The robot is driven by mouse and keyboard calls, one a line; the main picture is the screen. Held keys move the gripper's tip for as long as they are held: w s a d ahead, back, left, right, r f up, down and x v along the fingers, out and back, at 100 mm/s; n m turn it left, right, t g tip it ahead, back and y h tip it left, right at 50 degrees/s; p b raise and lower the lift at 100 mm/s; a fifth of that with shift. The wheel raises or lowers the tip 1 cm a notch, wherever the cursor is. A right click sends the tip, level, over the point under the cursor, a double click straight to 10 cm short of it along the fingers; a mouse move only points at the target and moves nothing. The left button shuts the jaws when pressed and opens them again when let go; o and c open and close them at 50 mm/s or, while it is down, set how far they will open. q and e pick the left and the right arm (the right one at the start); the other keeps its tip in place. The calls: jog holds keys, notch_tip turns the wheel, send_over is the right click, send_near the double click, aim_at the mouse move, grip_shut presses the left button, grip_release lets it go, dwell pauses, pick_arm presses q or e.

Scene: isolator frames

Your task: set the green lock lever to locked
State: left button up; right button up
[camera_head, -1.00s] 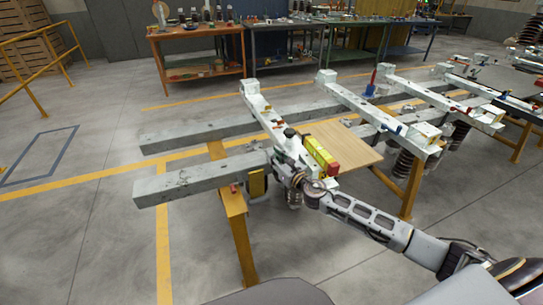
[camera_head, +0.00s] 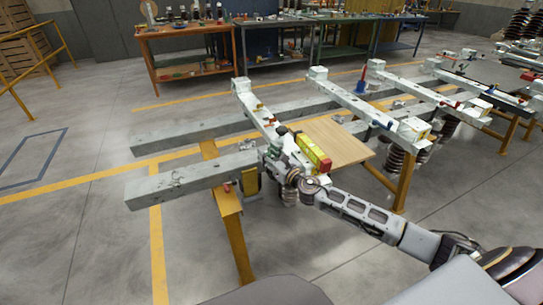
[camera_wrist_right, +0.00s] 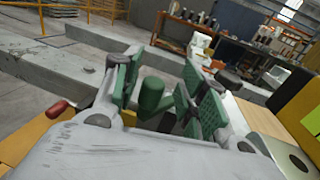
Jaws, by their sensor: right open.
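The green lock lever shows in the right wrist view as an upright, rounded green handle (camera_wrist_right: 152,95). It stands between the two green-padded fingers of my right gripper (camera_wrist_right: 166,90). The fingers are open, one on each side, with a visible gap to the right finger; whether the left finger touches it I cannot tell. In the head view my right gripper (camera_head: 272,154) is small, at the near end of a white crossbeam (camera_head: 262,115). The lever cannot be made out clearly there. My left gripper is not in view.
A yellow block with a red end (camera_head: 312,150) sits just right of the gripper, beside a wooden board (camera_head: 345,150). A red handle (camera_wrist_right: 57,108) is at the left in the wrist view. Grey concrete beams (camera_head: 165,185) run left. More white crossbeams (camera_head: 350,100) stand behind.

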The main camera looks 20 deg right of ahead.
jog(key=v, duration=1.2)
dwell(1.1)
dwell(0.4)
